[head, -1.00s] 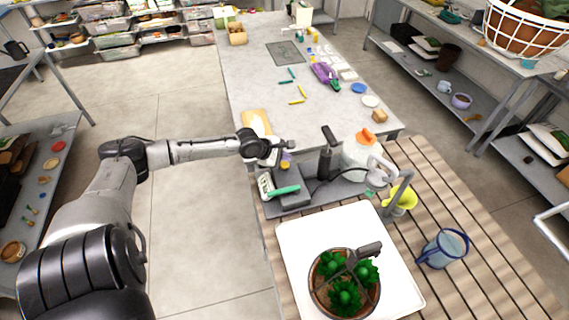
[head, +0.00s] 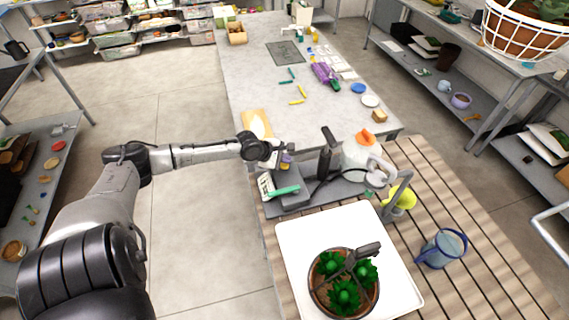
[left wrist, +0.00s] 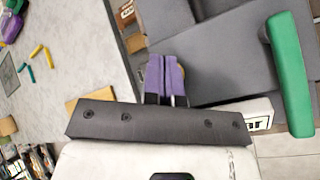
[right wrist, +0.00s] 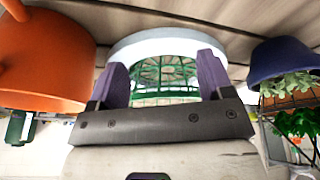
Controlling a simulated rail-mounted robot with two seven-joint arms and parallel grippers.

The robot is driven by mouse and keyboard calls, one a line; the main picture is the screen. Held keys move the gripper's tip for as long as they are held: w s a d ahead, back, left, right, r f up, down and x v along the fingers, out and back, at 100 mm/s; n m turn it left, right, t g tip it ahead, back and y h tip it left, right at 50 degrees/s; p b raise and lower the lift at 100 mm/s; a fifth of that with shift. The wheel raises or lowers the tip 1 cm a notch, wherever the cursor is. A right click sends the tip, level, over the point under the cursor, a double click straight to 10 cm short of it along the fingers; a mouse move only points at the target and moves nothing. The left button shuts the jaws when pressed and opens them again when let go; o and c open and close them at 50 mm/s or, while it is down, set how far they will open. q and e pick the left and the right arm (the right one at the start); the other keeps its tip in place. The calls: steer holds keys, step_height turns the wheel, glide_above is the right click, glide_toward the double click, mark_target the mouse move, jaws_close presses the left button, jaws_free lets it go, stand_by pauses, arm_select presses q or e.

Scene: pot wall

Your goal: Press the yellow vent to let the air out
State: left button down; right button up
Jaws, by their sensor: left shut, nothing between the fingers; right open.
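My left gripper (head: 287,158) is shut and empty at the back of a dark grey device (head: 292,184) with a green handle (head: 283,191). In the left wrist view its purple fingers (left wrist: 165,76) are together over the device's grey surface, and the green handle (left wrist: 290,75) is at the right.
A white tray (head: 290,235) with a potted plant (head: 343,283) lies in front. A white bottle with an orange cap (head: 364,139), a yellow item (head: 402,197) and a blue mug (head: 441,248) stand to the right. An orange pot (right wrist: 45,60) is near my right gripper.

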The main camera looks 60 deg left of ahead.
arm_select(q)
steer(key=shift+f, duration=0.35)
arm_select(e)
steer(key=shift+a, duration=0.15)
arm_select(q)
steer(key=shift+f, duration=0.45)
arm_select(e)
steer(key=shift+f, duration=0.1)
stand_by(0.4)
arm_select(q)
steer(key=shift+r, duration=0.1)
stand_by(0.4)
steer(key=shift+r+p, duration=0.7)
steer(key=shift+p, duration=0.2)
arm_select(e)
steer(key=shift+r, duration=1.05)
arm_select(q)
steer(key=shift+r+p, duration=0.45)
steer(key=shift+p, duration=0.2)
arm_select(e)
steer(key=shift+r, duration=0.6)
